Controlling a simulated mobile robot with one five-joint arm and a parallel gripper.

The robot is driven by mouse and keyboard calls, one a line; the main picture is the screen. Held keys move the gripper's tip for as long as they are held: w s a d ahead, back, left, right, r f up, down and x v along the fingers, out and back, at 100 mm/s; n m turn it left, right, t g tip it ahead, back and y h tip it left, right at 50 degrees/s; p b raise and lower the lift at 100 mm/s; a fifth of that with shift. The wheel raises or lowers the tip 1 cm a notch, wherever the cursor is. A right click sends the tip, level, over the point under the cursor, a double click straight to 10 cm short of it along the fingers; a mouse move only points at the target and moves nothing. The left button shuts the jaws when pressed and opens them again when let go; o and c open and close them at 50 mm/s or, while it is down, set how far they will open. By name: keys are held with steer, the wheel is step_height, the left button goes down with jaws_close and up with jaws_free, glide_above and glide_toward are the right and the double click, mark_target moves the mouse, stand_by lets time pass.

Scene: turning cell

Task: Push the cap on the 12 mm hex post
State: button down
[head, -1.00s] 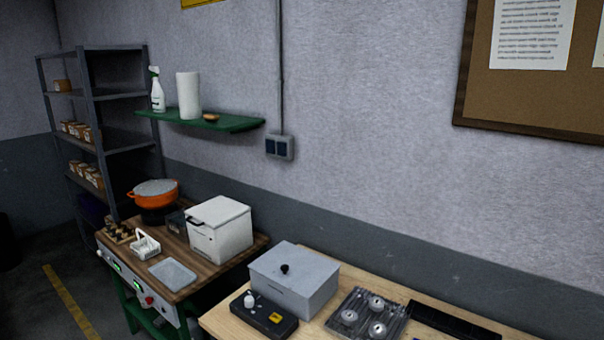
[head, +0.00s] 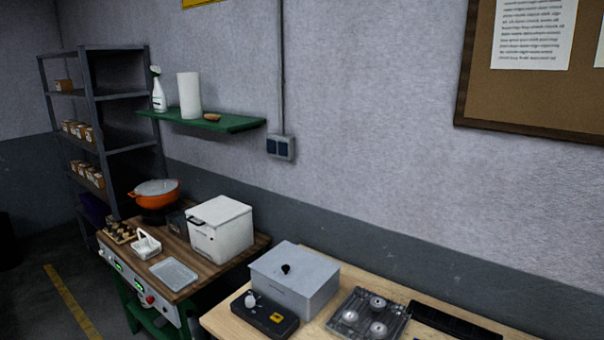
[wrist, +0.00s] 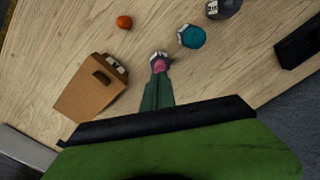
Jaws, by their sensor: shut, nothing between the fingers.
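In the wrist view my gripper (wrist: 158,80) points down over a light wooden surface, with its dark green fingers together and empty. A small pink-topped piece with a pale rim (wrist: 159,62) shows right at the fingertips; I cannot tell whether they touch it. A round teal piece with a pale rim (wrist: 192,37) stands a little to the right and beyond. I cannot tell which piece is the cap or the 12 mm hex post, as no size can be read on them. My gripper does not show in the head view.
In the wrist view, a cardboard box (wrist: 90,88) lies left, an orange ball (wrist: 124,22) beyond it. A labelled grey round piece (wrist: 226,8) and a black block (wrist: 300,40) are right.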

steer(key=shift+f, duration=0.2)
steer(key=shift+f+b, duration=0.3)
steer(key=shift+b, duration=0.2)
steer(key=shift+f+b, duration=0.4)
stand_by(1.1)
step_height(320, 180, up, 7)
steer(key=p, duration=0.7)
steer(key=shift+r, duration=0.1)
